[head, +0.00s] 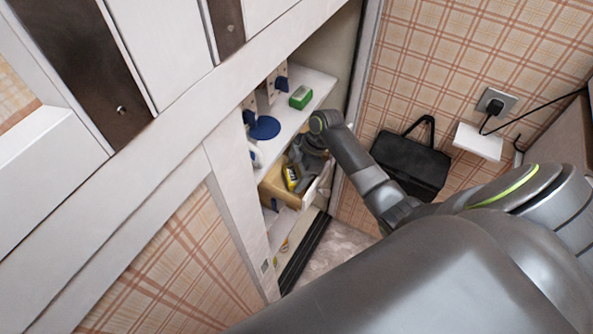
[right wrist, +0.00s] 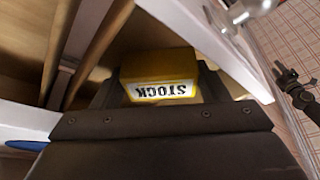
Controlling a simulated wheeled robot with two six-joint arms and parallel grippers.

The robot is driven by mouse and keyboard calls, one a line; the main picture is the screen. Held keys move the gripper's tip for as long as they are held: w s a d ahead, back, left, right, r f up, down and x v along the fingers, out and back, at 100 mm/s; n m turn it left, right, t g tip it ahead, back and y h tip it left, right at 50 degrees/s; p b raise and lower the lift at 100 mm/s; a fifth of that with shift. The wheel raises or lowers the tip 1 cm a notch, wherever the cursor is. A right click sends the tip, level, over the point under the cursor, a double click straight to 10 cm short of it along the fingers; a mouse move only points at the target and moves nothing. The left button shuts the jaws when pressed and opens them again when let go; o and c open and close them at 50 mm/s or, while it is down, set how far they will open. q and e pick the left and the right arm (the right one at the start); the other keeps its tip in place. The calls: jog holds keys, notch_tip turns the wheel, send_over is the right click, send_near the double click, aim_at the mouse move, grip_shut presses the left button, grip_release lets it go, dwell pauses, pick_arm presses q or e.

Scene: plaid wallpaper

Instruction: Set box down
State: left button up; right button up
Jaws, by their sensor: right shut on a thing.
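A small yellow box (right wrist: 158,68) with a white label reading STOCK is between the fingers of my right gripper (right wrist: 160,84) in the right wrist view. The label appears upside down there. The gripper is shut on the box. In the head view, my right gripper (head: 300,171) reaches into the cabinet below a white shelf, and the yellow box (head: 291,178) shows small and partly hidden by it. The box is over or within a tan wooden drawer or tray (head: 276,190); I cannot tell if it touches it. My left gripper is not in view.
The white shelf (head: 317,85) above my gripper holds a green box (head: 300,97) and a blue round thing (head: 265,128). A cabinet frame (head: 235,185) stands left of the opening. A black bag (head: 410,160) hangs on the wall at right.

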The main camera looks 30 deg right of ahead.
jog(key=shift+f, duration=0.15)
jog(key=o, duration=0.7)
jog(key=shift+o, duration=0.2)
jog(key=shift+r, duration=0.25)
jog(key=shift+d+r, duration=0.15)
jog(key=b+v, duration=0.3)
jog(key=v, duration=0.8)
jog(key=shift+r+b, duration=0.35)
jog(key=shift+b, duration=0.05)
